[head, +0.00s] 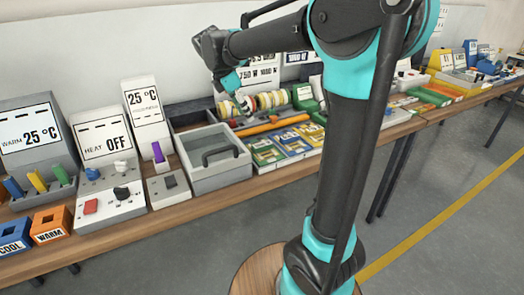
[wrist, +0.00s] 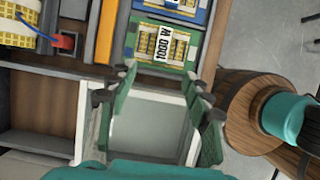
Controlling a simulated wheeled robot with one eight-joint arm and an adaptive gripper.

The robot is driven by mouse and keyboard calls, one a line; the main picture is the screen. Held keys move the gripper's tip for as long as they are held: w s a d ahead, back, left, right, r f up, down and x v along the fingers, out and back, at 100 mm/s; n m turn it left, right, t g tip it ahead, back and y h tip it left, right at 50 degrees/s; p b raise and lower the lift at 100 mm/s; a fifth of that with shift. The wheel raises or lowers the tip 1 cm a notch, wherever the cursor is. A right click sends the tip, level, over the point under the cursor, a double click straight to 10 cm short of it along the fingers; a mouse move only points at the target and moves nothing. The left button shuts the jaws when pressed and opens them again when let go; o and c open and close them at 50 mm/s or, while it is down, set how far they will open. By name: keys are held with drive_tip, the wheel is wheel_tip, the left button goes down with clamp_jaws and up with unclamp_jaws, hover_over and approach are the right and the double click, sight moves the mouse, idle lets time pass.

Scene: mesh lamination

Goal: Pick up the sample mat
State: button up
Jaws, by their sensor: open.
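No label in view names the sample mat. Flat mesh-patterned pieces lie in a row on the bench: a green-framed one (head: 265,152) nearest the grey box, then a blue-framed one (head: 290,143), then a yellow one (head: 313,133). In the wrist view the green-framed piece (wrist: 158,46), marked "1060 W", lies just ahead of my fingertips, with the blue-framed piece (wrist: 178,8) beyond it. My gripper (wrist: 160,85) is open and empty, its green fingers wide apart above the grey box.
A grey box (head: 222,181) with a dark handle stands beside the green-framed piece. Rolls (head: 262,102) and an orange bar (head: 272,125) lie behind. Control boxes marked "25 °C" (head: 145,112) and "HEAT OFF" (head: 103,146) stand left. Open floor lies in front.

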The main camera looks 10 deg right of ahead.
hover_over(261, 144)
drive_tip(key=a, duration=0.2)
drive_tip(key=f, duration=0.9)
drive_tip(key=shift+s+a+f, duration=0.2)
drive_tip(key=shift+s+f, duration=0.05)
drive_tip(key=shift+f, duration=0.05)
drive_tip(key=shift+s+x, duration=0.15)
drive_tip(key=shift+x, duration=1.3)
drive_tip(key=shift+s+x, duration=0.2)
drive_tip(key=shift+x, duration=1.2)
clamp_jaws()
